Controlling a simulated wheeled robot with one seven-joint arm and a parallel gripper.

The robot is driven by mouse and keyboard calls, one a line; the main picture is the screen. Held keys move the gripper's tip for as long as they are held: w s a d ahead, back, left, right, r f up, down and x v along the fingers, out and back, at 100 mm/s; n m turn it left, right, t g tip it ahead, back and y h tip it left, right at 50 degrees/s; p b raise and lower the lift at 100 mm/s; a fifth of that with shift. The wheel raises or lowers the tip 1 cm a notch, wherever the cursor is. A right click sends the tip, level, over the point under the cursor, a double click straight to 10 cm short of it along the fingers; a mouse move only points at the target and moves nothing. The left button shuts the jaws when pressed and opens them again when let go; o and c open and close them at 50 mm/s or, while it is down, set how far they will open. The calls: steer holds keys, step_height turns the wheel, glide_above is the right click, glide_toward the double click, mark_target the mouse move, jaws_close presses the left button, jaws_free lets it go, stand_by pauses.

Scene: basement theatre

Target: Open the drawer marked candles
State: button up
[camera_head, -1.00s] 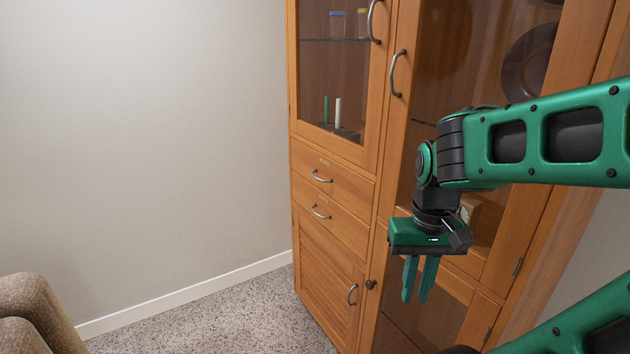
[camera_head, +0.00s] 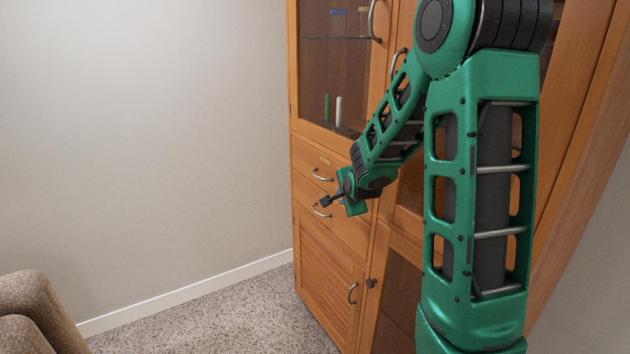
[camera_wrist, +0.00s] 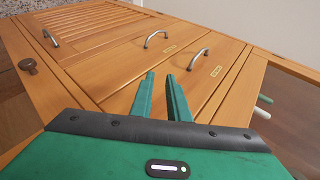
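Two wooden drawers sit one above the other in the cabinet. The upper drawer (camera_head: 308,160) has a curved metal handle (camera_head: 322,175) and a small yellowish label, and shows at right in the wrist view (camera_wrist: 226,82). The lower drawer (camera_head: 345,231) has a like handle (camera_head: 321,211) and also shows in the wrist view (camera_wrist: 115,62), with its own label (camera_wrist: 169,49). I cannot read either label. My gripper (camera_wrist: 159,76) is open and empty, its fingers a little apart, pointing toward the drawer fronts, short of both handles.
Below the drawers is a slatted door (camera_head: 325,275) with a handle; above is a glass door (camera_head: 332,85) with candles behind it. A round knob (camera_wrist: 27,65) sticks out nearby. An armchair (camera_head: 38,310) stands at lower left; carpet between is clear.

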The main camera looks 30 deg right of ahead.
mark_target(317, 176)
steer(key=w+d+m+t, duration=0.1)
steer(key=w+m, duration=0.1)
steer(key=w, duration=0.4)
steer(key=w+d+f+m+t, duration=0.1)
steer(key=w+m+t, duration=0.1)
steer(key=w, duration=0.5)
steer(key=w+d+f+m+t, duration=0.1)
steer(key=w+m+t, duration=0.1)
steer(key=w, duration=0.5)
steer(key=shift+w+f+m, duration=0.2)
steer(key=shift+f+m, duration=0.05)
steer(key=shift+m, duration=0.45)
steer(key=shift+c, duration=0.6)
jaws_close()
steer(key=shift+s+a+f, duration=0.1)
steer(key=shift+f, duration=0.05)
